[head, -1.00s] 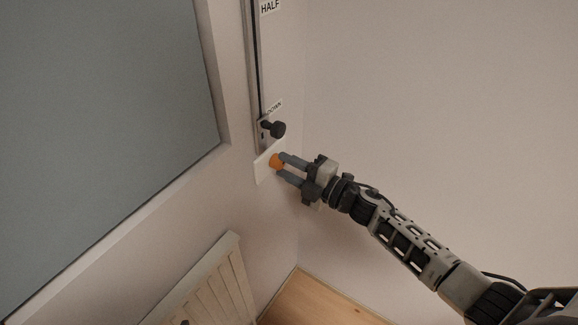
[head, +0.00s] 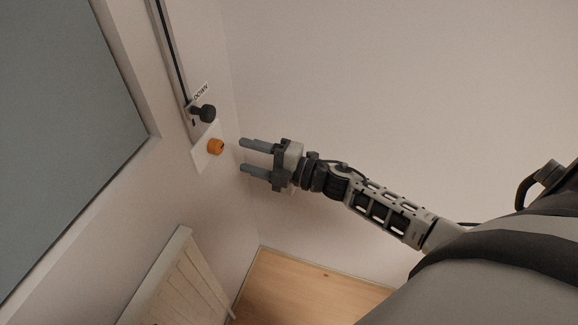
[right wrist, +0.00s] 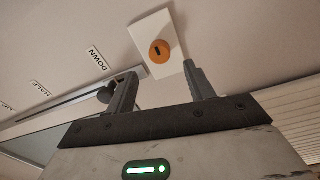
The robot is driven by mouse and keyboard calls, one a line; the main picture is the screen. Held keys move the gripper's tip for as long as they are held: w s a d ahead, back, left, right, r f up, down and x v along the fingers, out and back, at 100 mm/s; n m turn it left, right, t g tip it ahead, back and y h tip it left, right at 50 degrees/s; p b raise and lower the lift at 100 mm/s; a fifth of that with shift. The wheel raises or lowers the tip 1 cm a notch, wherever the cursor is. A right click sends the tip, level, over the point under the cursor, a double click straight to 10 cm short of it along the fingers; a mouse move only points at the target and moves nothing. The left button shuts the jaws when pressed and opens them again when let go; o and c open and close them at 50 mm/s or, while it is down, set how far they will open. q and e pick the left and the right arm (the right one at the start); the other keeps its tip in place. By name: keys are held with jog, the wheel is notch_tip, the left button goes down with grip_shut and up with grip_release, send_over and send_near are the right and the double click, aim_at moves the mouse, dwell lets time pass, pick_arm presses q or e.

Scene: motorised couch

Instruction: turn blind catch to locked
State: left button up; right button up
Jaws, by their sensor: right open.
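The blind catch is an orange round knob (head: 215,146) on a white wall plate (head: 204,158), below the end of the blind's rail in the head view. In the right wrist view the knob (right wrist: 160,51) faces the camera and shows a dark mark; the plate (right wrist: 150,28) shows around it. My right gripper (head: 241,156) is open and empty, its fingers pointing at the knob from the right with a gap between. Its fingers (right wrist: 162,78) frame the area just below the knob in the wrist view. My left gripper is not in view.
A dark knob (head: 207,113) sits on the rail (head: 170,45) by the DOWN label (head: 201,92), close above the plate. A grey blind panel (head: 60,130) is at the left. A pale slatted piece (head: 185,285) stands below. The wall at right is clear.

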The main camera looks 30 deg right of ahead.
pick_arm(q)
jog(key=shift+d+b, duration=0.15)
jog(key=shift+b, duration=0.3)
pick_arm(e)
jog(key=v, duration=1)
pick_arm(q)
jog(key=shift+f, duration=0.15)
